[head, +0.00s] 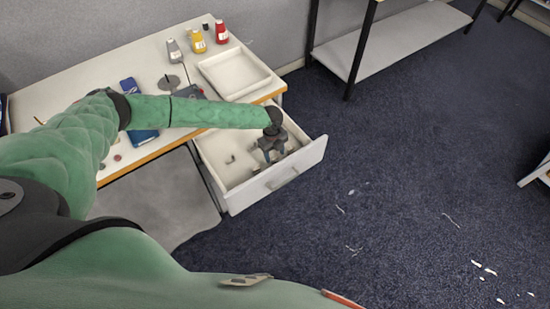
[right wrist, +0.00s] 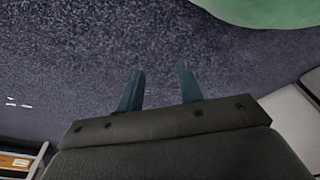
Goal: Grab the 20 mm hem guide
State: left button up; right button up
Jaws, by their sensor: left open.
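My left gripper (head: 273,156) is open and reaches down over the right part of the pulled-out white drawer (head: 236,201). A small grey piece (head: 230,159) lies on the drawer floor, left of the gripper and apart from it. Something small shows by the left gripper's fingers, but I cannot tell what it is. No 20 mm marking is readable, so I cannot tell which piece is the hem guide. My right gripper (right wrist: 160,70) is open and empty over the dark carpet in the right wrist view.
On the table stand a white tray (head: 235,73), a grey bottle (head: 174,51), a yellow bottle (head: 197,41) and a red bottle (head: 221,33). A blue item (head: 143,136) lies partly under my left arm. White scraps lie on the carpet; a shelf (head: 400,38) stands behind.

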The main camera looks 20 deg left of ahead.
pick_arm(q)
jog(key=shift+s+f, duration=0.1)
jog(key=shift+f, duration=0.5)
jog(key=c, duration=1.1)
